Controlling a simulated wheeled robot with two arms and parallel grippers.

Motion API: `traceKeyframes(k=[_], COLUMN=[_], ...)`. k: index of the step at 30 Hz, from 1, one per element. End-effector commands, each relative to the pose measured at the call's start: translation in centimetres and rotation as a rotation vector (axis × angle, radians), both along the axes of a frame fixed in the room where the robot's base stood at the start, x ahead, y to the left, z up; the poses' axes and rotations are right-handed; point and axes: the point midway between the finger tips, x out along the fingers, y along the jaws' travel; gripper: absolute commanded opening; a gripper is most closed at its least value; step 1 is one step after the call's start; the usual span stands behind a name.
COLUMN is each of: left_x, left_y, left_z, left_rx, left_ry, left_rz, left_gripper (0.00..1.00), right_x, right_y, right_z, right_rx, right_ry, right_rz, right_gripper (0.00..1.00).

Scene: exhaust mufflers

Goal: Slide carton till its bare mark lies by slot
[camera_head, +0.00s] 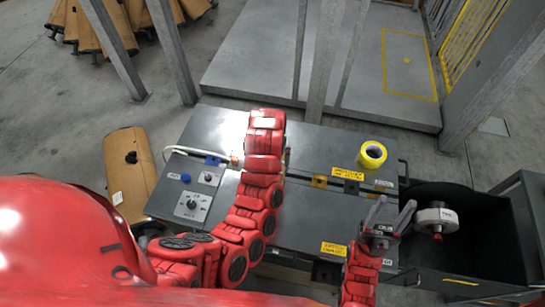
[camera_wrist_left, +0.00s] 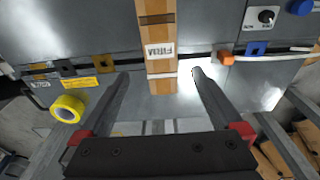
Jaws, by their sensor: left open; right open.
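The carton (camera_wrist_left: 160,84) is long, narrow and brown, with a dark band and a white printed label. In the left wrist view it lies across the dark slot (camera_wrist_left: 130,62) in the metal table. I cannot make out for sure which part is its bare mark. My left gripper (camera_wrist_left: 160,75) is open, with one finger on each side of the carton and a gap to both. In the head view my left arm hides that gripper and nearly all of the carton. My right gripper (camera_head: 393,208) is open and empty over the table's right end.
A yellow tape roll (camera_head: 372,154) sits on the table (camera_head: 315,215). A knob panel (camera_head: 191,206) and blue button (camera_head: 186,178) are at its left. A dark bin (camera_head: 480,240) and a white round part (camera_head: 437,219) are at the right.

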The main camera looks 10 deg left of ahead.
Motion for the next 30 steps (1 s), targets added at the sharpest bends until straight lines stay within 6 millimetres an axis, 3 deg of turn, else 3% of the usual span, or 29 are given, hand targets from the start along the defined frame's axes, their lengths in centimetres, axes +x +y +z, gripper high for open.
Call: traceKeyframes(k=[5,12,30], left_x=[0.2,0.7,2.0], left_y=[0.0,0.1,0.0], left_z=[-2.1,-7.1,-15.2], left_rx=[0.003,0.004,0.002], left_ry=[-0.001,-0.001,-0.001], left_rz=[-0.003,-0.002,-0.001], left_gripper=[1.0,1.0,1.0], right_x=[0.0,0.0,0.0], right_y=[0.0,0.0,0.0], right_z=[-1.8,-6.3,-3.6], right_rx=[0.0,0.0,0.0], right_ry=[0.0,0.0,0.0], right_rz=[0.0,0.0,0.0], right_gripper=[0.5,0.5,0.5])
